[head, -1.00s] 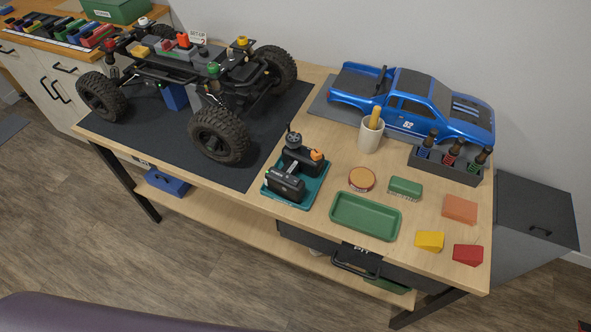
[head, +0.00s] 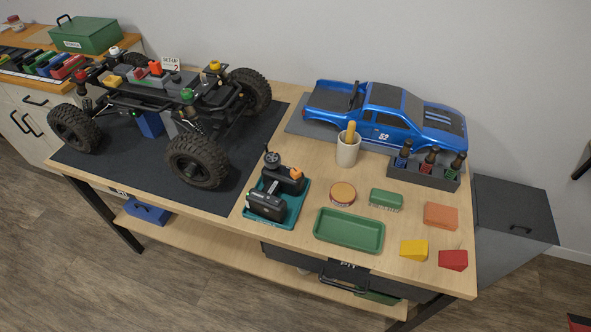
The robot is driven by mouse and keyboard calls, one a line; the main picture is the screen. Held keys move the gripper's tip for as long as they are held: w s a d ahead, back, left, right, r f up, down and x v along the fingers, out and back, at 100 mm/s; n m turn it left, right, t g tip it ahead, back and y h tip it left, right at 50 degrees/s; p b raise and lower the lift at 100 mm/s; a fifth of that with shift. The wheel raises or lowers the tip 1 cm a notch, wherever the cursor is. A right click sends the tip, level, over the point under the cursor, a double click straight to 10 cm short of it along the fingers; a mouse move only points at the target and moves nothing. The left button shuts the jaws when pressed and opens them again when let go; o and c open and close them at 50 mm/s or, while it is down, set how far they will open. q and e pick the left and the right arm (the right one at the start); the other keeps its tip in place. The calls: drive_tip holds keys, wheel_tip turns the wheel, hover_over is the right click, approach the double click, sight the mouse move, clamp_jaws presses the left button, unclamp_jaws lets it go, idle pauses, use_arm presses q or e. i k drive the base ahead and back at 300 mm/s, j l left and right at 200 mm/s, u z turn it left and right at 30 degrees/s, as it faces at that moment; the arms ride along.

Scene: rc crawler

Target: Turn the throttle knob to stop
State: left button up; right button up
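A black transmitter (head: 281,179) lies in a teal tray (head: 249,215) near the front middle of the table. It has a dark wheel (head: 272,160) on a short stem at the back and an orange knob (head: 296,174) on its right side. I cannot tell for sure which of these is the throttle knob, and no stop mark is legible. A dark boxy part (head: 266,206) sits in front of the transmitter in the same tray. Neither of my grippers is in view.
The crawler chassis (head: 165,95) stands on a black mat (head: 225,190) at left. A green tray (head: 349,231), a round tin (head: 342,193), a cup (head: 347,152), a bottle rack (head: 423,173) and coloured blocks (head: 414,250) lie to the right. A blue truck body (head: 385,115) is behind.

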sight(296, 172)
drive_tip(key=k+l+u, duration=0.15)
drive_tip(key=u, duration=0.2)
drive_tip(key=k+u, duration=0.15)
drive_tip(key=u, duration=0.2)
drive_tip(key=k+l+u, duration=0.1)
drive_tip(key=u, duration=0.25)
